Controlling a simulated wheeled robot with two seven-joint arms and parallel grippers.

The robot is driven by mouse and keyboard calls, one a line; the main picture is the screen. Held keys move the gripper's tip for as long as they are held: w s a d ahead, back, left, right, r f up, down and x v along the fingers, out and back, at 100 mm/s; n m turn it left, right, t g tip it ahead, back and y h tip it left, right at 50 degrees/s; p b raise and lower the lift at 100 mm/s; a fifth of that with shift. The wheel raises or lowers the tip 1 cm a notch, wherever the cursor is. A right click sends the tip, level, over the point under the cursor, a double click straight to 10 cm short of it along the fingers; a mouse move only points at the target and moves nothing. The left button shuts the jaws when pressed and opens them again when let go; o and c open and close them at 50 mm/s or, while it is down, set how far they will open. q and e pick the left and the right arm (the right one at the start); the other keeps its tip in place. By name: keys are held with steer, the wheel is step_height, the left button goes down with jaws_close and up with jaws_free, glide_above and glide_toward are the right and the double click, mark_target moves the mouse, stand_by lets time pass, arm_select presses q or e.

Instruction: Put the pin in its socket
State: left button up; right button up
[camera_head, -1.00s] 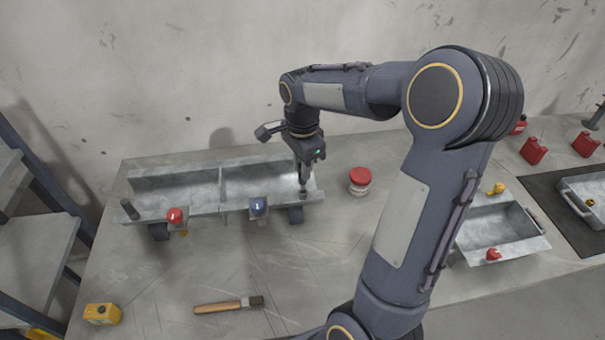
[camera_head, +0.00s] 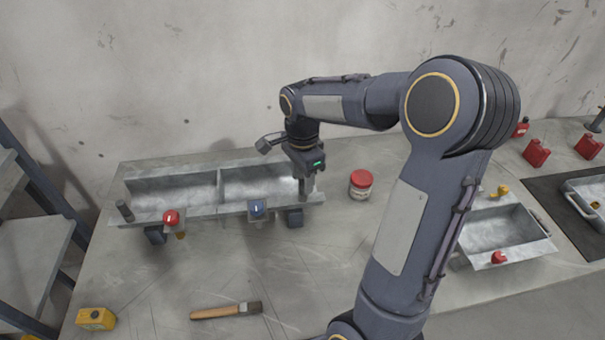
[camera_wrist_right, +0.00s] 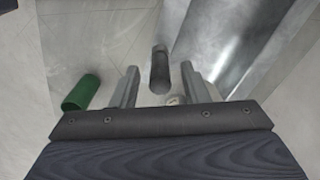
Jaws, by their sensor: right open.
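My right gripper (camera_head: 307,194) is at the right end of the metal trough (camera_head: 190,212), fingers pointing down. In the right wrist view its fingers (camera_wrist_right: 160,90) are open, one on each side of a dark grey cylindrical pin (camera_wrist_right: 159,72). The pin appears apart from both fingers. A small pale round spot (camera_wrist_right: 173,100) lies just beyond the pin's near end; whether it is the socket, and whether the pin sits in anything, I cannot tell. Another dark cylinder (camera_head: 124,211) stands tilted at the trough's left end. My left gripper is not in view.
A red-lidded jar (camera_head: 360,185) stands right of the gripper. A green cylinder (camera_wrist_right: 82,92) shows in the wrist view.

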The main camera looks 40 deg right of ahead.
steer(key=shift+r, duration=0.65)
step_height(320, 180, up, 11)
steer(key=s+a+f+n+t+y, duration=0.2)
steer(key=s+a+f+n, duration=0.2)
steer(key=s+a+n, duration=0.3)
steer(key=s+a+f+n+t+y, duration=0.1)
steer(key=s+a+f+n+t, duration=0.2)
steer(key=s+a+n, duration=0.4)
steer(key=s+f+n, duration=0.1)
steer(key=s+n, duration=0.2)
steer(key=s, duration=0.1)
steer(key=shift+f+n+t+y+b, duration=0.15)
steer(key=shift+n+t+y+b, duration=0.15)
steer(key=shift+y, duration=0.1)
